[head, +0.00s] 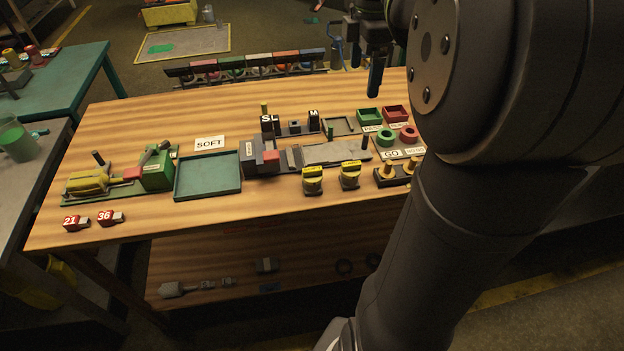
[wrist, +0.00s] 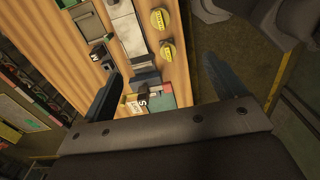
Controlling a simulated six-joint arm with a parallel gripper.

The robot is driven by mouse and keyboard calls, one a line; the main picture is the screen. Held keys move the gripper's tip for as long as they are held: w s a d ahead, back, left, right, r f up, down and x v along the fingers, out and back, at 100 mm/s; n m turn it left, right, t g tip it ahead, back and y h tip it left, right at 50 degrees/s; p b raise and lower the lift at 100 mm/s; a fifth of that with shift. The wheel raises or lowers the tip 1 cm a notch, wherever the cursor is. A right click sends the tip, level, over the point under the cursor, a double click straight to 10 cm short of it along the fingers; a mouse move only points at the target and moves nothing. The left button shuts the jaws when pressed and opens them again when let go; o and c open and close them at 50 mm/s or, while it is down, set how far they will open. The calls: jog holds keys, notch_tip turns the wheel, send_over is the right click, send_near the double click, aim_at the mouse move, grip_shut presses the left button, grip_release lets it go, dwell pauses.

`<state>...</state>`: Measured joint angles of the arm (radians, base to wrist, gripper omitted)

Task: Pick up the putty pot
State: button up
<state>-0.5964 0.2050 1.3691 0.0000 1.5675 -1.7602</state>
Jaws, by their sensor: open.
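I cannot read the labels, so I cannot tell which is the putty pot. My gripper (head: 365,82) is open and empty, above the table's back edge, well apart from both pots. Its two dark fingers also show in the wrist view (wrist: 161,70).
A wooden peg stand (head: 392,177) is right of the pots. A grey-and-red block device (head: 262,160) and a green tray (head: 208,177) by the SOFT card (head: 209,143) lie left. Small green (head: 369,116) and red (head: 396,114) trays stand behind.

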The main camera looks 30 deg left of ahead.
jog(key=shift+c, duration=1.2)
jog(key=m, duration=1)
send_over(312, 174)
jog(key=w, duration=0.1)
notch_tip(312, 174, down, 12)
jog(key=f, duration=1.2)
jog(key=shift+w+a+f, duration=0.15)
jog(key=shift+a, duration=0.15)
jog(key=shift+s+f, duration=0.15)
jog(key=shift+f, duration=1.2)
jog(key=shift+s+f, duration=0.1)
jog(key=shift+f, duration=1.2)
jog(key=c, duration=1.2)
